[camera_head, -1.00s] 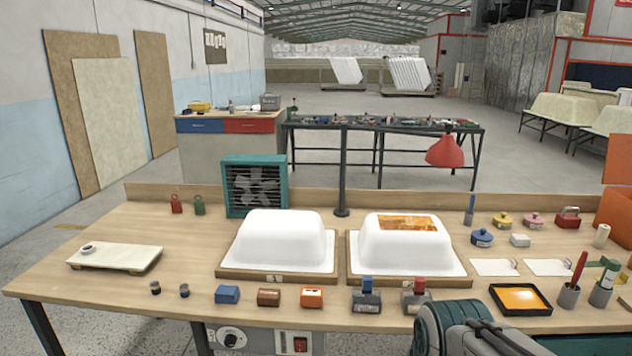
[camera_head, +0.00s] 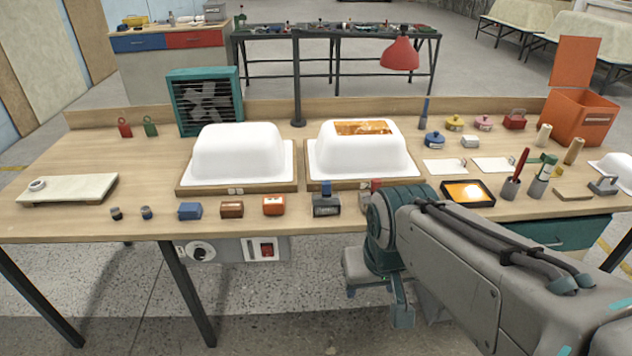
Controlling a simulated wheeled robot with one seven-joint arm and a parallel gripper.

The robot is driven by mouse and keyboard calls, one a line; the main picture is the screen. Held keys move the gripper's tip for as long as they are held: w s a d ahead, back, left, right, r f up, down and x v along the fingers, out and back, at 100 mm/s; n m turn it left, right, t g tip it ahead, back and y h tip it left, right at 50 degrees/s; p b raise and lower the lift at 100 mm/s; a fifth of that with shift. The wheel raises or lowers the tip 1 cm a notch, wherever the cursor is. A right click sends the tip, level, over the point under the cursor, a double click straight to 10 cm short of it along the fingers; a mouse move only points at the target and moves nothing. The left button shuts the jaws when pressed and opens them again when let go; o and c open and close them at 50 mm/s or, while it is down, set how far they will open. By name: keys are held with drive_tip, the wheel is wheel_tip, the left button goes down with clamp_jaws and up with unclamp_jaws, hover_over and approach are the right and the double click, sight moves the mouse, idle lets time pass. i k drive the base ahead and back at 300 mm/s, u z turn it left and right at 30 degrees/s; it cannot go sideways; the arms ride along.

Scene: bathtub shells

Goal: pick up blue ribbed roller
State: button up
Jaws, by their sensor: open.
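A slim blue upright tool (camera_head: 424,110) stands at the back of the workbench, right of the tub shell with the orange patch. It may be the blue ribbed roller; no ribs can be made out at this size. A dark grey block with a blue top (camera_head: 326,200) stands at the front edge, and I cannot tell whether it is a roller. My gripper (camera_head: 385,288) hangs below bench height in front of the bench's front edge, apart from these things. It is open and empty, with its fingers partly hidden by my arm.
Two white tub shells (camera_head: 240,152) (camera_head: 362,150) fill the bench (camera_head: 90,222) middle. A red-topped grey block (camera_head: 371,187) is partly behind my arm. An orange-filled tray (camera_head: 467,193), tool cups (camera_head: 511,188) and an orange bin (camera_head: 578,117) stand right. A lamp post (camera_head: 297,80) rises behind.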

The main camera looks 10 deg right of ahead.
sight(323, 203)
drive_tip(key=z, duration=0.45)
drive_tip(key=k, duration=0.5)
drive_tip(key=u, duration=0.45)
drive_tip(key=i, duration=1.5)
drive_tip(key=z, duration=0.7)
